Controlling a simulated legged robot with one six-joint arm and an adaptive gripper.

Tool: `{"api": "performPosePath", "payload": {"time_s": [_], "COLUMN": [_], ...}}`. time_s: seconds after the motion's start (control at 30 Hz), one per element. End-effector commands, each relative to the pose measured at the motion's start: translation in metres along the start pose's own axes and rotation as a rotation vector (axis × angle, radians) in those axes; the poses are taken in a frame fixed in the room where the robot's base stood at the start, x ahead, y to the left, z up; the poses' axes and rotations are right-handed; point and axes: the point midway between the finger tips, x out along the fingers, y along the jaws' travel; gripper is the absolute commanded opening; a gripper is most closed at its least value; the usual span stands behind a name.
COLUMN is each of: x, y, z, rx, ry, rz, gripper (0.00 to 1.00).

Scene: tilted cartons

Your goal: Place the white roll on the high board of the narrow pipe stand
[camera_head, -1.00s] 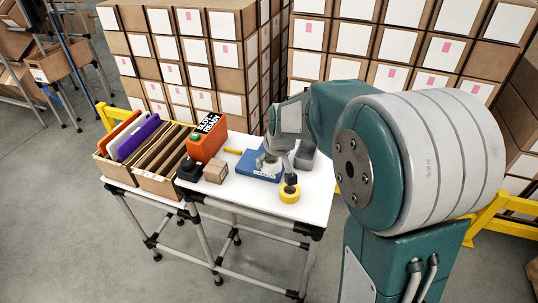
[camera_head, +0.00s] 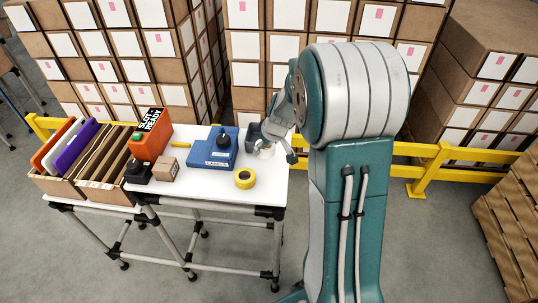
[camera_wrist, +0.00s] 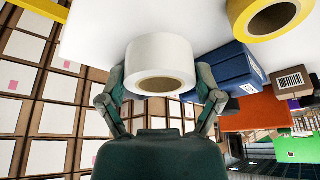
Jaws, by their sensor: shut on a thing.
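The white roll (camera_wrist: 160,62) sits between the two fingers of my gripper (camera_wrist: 160,82) in the wrist view, its brown core facing the camera. My gripper is shut on its sides. In the head view the roll (camera_head: 265,150) shows small at the right end of the white tabletop, partly hidden by my gripper (camera_head: 277,151). Whether it touches the tabletop is unclear. I cannot pick out the narrow pipe stand with a high board for sure in the current views.
Yellow rails (camera_head: 440,168) and stacked cartons (camera_head: 275,45) stand behind.

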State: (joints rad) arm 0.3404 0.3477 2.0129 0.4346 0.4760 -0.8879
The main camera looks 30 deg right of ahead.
Motion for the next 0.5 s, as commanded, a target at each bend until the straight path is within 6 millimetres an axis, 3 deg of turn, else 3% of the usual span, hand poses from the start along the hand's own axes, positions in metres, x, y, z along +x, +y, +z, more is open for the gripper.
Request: {"api": "performPosePath", "payload": {"time_s": [0.2, 0.33, 0.5], "x": [0.018, 0.036, 0.041], "y": [0.014, 0.012, 0.013], "z": [0.010, 0.017, 0.019], "rx": [0.002, 0.000, -0.002], "ry": [-0.002, 0.000, 0.002], "rz": [-0.001, 0.000, 0.001], "gripper": [0.31, 0.31, 0.31]}}
